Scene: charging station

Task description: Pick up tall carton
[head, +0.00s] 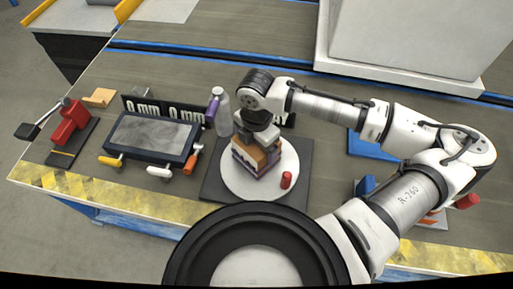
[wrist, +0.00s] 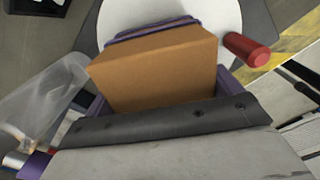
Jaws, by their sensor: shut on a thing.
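The tall carton (head: 248,157) is an orange-brown box with purple parts around it, over a white round plate (head: 284,164) near the middle of the bench. Its brown face (wrist: 160,72) fills the middle of the wrist view, with purple strips at its far edge and sides. My gripper (head: 262,139) comes down from above and is shut on the carton. The dark edge of my gripper (wrist: 170,125) covers the carton's near part in the wrist view. Whether the carton's base touches the plate cannot be told.

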